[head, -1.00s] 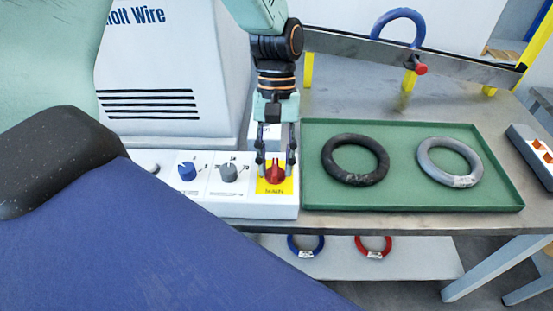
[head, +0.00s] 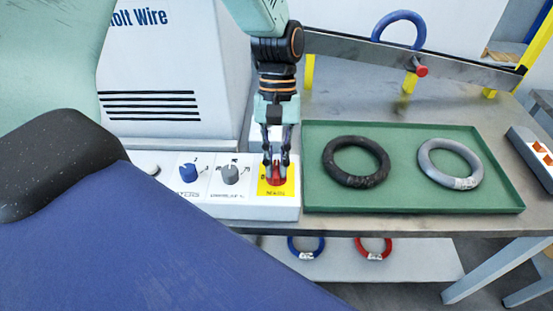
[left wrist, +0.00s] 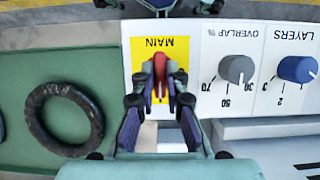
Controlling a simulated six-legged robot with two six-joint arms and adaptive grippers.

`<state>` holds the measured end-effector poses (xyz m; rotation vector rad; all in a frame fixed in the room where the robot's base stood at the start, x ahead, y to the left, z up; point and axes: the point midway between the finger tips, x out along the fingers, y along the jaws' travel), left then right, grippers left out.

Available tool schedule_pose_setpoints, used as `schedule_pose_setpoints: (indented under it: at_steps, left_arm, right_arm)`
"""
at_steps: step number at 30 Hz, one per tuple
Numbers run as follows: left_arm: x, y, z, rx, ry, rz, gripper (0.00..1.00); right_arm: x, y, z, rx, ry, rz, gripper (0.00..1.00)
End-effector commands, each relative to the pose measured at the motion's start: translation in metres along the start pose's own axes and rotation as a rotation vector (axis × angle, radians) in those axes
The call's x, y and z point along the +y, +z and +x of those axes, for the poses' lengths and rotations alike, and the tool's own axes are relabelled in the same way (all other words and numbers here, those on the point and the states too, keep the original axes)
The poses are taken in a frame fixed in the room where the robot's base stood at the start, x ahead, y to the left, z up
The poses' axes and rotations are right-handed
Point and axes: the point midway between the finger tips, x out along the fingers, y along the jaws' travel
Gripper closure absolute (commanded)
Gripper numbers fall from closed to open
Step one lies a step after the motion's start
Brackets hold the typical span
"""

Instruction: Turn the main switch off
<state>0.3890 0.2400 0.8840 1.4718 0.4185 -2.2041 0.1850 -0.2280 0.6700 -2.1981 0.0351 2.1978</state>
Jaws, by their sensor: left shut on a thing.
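The red main switch (head: 274,178) sits on a yellow plate (head: 287,188) at the right end of the white control panel (head: 250,212). My left gripper (head: 275,160) comes down from above and is shut on the red switch. In the left wrist view the red switch (left wrist: 160,72) stands between the two fingertips, below the upside-down word MAIN. The fingers hide part of its knob and some of the plate's markings. My right gripper is not in view.
Left of the switch are a grey knob (head: 230,174) and a blue knob (head: 188,172). A green tray (head: 408,205) with a black coil (head: 340,174) and a grey coil (head: 434,168) lies close to the right. The machine housing (head: 170,70) stands behind the panel.

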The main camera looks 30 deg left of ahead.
Motion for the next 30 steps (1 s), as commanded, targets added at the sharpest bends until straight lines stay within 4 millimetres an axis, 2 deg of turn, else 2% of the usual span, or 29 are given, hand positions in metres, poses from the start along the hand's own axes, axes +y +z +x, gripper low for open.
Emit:
schedule_pose_setpoints:
  at_steps: [8, 30]
  left_arm:
    - [-0.001, 0.001, -0.004, -0.001, 0.026, -0.063, 1.0]
    - [-0.004, 0.003, -0.005, 0.0, 0.233, -0.563, 1.0]
  right_arm:
    - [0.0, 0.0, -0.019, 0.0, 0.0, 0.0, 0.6]
    - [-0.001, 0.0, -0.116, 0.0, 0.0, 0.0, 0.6]
